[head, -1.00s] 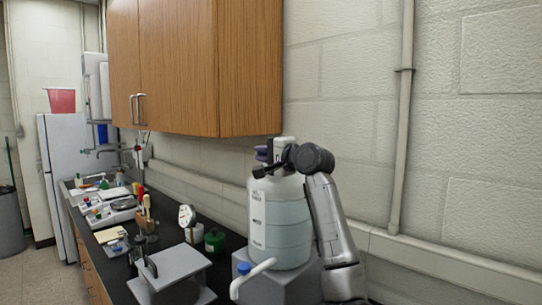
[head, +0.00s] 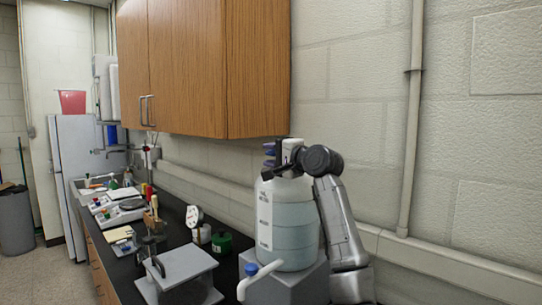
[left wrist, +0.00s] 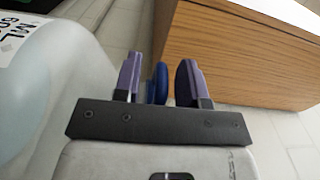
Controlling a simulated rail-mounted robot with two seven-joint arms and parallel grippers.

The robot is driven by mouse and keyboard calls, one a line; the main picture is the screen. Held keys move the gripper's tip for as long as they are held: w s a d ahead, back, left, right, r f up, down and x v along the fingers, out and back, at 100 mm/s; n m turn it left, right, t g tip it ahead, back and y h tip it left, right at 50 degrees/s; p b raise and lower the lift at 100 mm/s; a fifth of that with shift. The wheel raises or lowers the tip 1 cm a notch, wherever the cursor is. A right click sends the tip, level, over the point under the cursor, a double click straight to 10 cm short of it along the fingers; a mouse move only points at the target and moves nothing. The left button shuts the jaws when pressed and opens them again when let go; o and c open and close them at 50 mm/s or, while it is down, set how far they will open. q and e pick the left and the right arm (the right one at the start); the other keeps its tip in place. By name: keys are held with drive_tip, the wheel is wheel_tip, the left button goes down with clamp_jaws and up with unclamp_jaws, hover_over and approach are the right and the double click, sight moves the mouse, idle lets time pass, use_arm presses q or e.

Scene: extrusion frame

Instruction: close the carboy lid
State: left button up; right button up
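The carboy (head: 291,235) is a translucent white jug with bluish liquid, standing on a grey block. It fills the left side of the left wrist view (left wrist: 40,90). My left gripper (head: 268,155) is at the top of the carboy, its purple fingers pointing left in the head view. In the left wrist view the gripper (left wrist: 160,82) is open, with a visible gap between its fingers. A blue lid (left wrist: 157,83) shows edge-on in that gap, apart from both fingers in the picture. The carboy's mouth is hidden by my gripper and arm. My right gripper is not in view.
A white spout with a blue cap (head: 251,269) sticks out at the carboy's base. A grey stand (head: 180,268), a green jar (head: 221,243) and other labware crowd the counter to the left.

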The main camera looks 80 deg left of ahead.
use_arm(q)
drive_tip(key=v, duration=1.3)
drive_tip(key=shift+w+d, duration=0.2)
drive_tip(key=shift+d, duration=0.05)
drive_tip(key=shift+f, duration=0.1)
